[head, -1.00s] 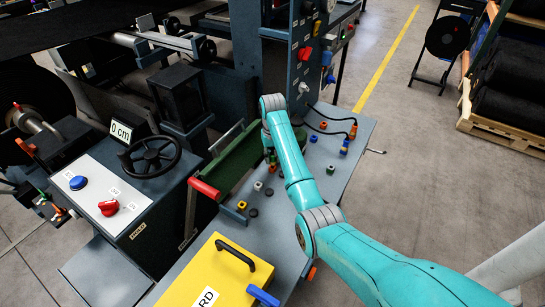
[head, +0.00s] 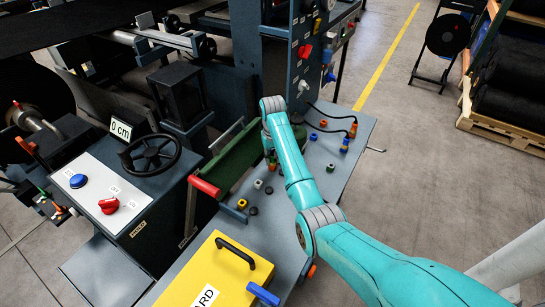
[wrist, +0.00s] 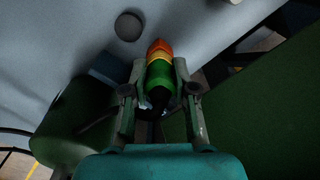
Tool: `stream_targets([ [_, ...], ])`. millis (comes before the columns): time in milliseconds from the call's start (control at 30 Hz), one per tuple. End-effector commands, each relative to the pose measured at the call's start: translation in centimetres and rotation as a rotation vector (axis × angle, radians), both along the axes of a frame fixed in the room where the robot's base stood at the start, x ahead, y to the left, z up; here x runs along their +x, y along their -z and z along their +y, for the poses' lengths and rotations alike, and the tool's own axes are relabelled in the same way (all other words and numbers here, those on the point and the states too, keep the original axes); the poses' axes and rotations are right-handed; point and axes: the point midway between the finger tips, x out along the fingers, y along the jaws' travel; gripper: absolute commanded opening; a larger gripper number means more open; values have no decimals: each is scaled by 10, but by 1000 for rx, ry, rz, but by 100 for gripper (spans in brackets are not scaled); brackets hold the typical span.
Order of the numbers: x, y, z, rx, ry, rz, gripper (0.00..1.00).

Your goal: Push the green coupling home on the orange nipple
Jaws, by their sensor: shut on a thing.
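The green coupling (wrist: 159,82) is between the two fingers of my gripper (wrist: 160,70) in the wrist view, and the fingers are shut on it. The orange nipple (wrist: 160,47) is straight ahead of it, roughly in line. A yellow band (wrist: 159,63) shows between the green and the orange; I cannot tell which part it belongs to. The rear of the coupling is in shadow. In the head view my gripper (head: 270,160) is low over the bench by the green trough, mostly hidden by my arm.
The grey bench (head: 215,250) carries several small caps and fittings. A yellow box (head: 215,280) stands in front. Cables with orange and blue connectors (head: 347,142) lie on the right. A dark round puck (wrist: 128,26) is near the nipple.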

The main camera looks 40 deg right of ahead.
Motion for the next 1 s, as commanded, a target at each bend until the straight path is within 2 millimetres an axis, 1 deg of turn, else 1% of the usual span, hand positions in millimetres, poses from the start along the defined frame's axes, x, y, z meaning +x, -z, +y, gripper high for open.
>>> stream_targets([
  [233,0,4,0,0,0,0,0],
  [467,0,4,0,0,0,-1,0],
  [500,0,4,0,0,0,-1,29],
  [567,0,4,0,0,0,-1,44],
  [600,0,4,0,0,0,-1,54],
  [633,0,4,0,0,0,-1,56],
  [867,0,4,0,0,0,0,56],
  [1000,0,1,0,0,0,-1,56],
])
